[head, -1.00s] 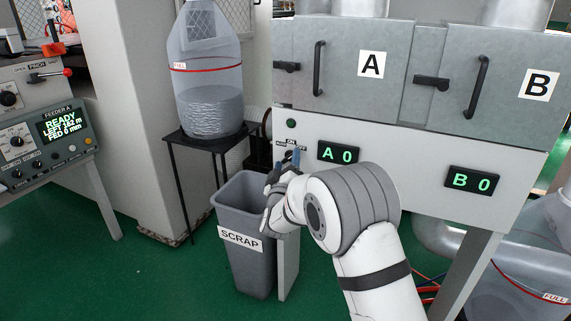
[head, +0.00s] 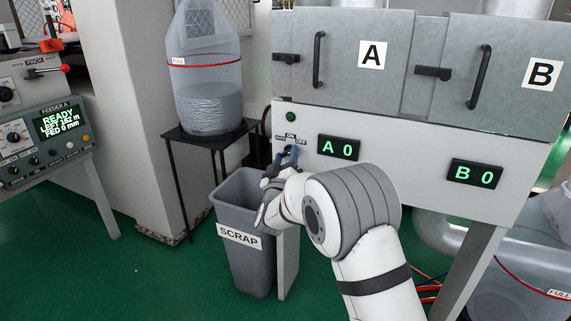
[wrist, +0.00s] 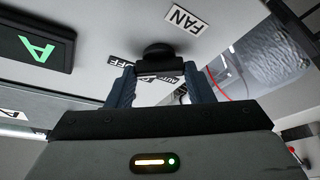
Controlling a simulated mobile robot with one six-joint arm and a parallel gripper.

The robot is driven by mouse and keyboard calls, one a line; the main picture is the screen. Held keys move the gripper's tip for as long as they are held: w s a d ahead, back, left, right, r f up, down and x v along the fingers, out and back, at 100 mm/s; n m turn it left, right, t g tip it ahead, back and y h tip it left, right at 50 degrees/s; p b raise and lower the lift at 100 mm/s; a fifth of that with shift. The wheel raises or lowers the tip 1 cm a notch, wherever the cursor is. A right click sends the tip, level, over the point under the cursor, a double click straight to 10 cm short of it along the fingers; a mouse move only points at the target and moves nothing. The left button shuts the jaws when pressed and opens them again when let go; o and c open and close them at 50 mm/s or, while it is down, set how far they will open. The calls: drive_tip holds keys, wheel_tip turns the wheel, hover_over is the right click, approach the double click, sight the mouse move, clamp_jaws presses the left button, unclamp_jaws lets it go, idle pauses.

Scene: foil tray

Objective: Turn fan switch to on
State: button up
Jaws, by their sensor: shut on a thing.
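The fan switch, a black rotary knob (wrist: 158,50), sits on the grey panel by a FAN label (wrist: 186,20) and white plates; OFF and AUTO are readable in the wrist view. In the head view the switch (head: 289,149) is small, with ON above it and AUTO and OFF at its sides. My gripper (wrist: 160,70) has its two blue fingers on either side of the switch's black bar and is shut on it. It also shows in the head view (head: 286,155). I cannot tell which mark the knob points to.
A dark green lamp (head: 290,117) is above the switch. Display A 0 (head: 339,147) is close on the right, with door A (head: 345,65) above. A grey scrap bin (head: 240,265) stands below my gripper. A clear bag (head: 205,90) on a black stand is to the left.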

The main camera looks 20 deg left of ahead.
drive_tip(key=shift+o, duration=0.2)
drive_tip(key=m+b, duration=0.1)
drive_tip(key=m+h+b, duration=0.1)
drive_tip(key=m, duration=0.1)
drive_tip(key=m+h+b, duration=0.1)
drive_tip(key=shift+a+f+m+t+b, duration=0.15)
drive_tip(key=shift+f+m+t+b, duration=0.15)
drive_tip(key=shift+t+b, duration=0.1)
drive_tip(key=shift+r+m+h+b, duration=0.15)
drive_tip(key=shift+m+h+b, duration=1.2)
drive_tip(key=shift+m, duration=1.35)
drive_tip(key=shift+c, duration=0.2)
drive_tip(key=o, duration=1)
drive_tip(key=shift+r, duration=0.1)
drive_tip(key=p+v, duration=0.2)
drive_tip(key=v, duration=0.6)
drive_tip(key=shift+w+a, duration=0.1)
